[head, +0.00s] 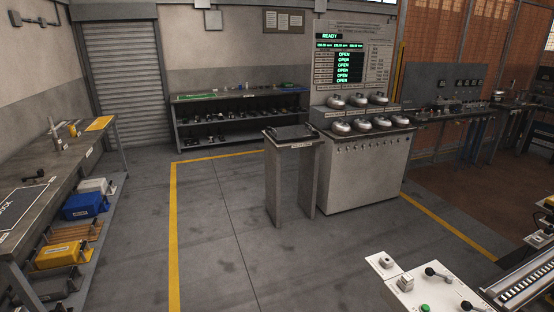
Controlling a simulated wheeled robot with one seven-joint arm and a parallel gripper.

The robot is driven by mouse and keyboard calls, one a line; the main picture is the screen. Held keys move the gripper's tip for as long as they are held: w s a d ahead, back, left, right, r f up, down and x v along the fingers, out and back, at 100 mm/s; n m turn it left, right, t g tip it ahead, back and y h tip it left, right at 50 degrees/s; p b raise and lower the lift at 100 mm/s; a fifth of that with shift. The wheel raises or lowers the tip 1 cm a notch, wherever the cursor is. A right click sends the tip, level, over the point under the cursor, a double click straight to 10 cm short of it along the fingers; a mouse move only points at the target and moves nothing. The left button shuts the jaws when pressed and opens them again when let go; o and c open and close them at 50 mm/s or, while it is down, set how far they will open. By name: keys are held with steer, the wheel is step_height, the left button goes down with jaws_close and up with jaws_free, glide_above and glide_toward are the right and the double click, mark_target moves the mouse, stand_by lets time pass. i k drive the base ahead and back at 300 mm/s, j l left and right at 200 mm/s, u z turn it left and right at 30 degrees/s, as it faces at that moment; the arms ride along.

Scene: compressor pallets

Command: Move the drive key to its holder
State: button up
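I cannot make out for certain which thing is the drive key or its holder. A small dark T-shaped or handle-like piece (35,176) lies on the left workbench (75,155); it is too small to identify. A dark tray or plate (290,132) rests on a narrow grey stand (308,170) in the middle, with a small label on its front edge. My gripper is not in view.
A grey cabinet (365,172) with several round metal canisters stands behind the stand, under a display panel reading READY and OPEN. A white control box (420,290) with levers is at the lower right. Bins fill the left bench's lower shelf. The floor (225,230) between is clear.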

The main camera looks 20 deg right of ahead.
mark_target(407, 278)
steer(key=i+j+z, duration=0.1)
steer(key=i+z, duration=0.3)
steer(key=i+j+z, duration=0.15)
steer(key=z, duration=0.25)
steer(key=i+j+z, duration=0.25)
steer(key=z, duration=0.15)
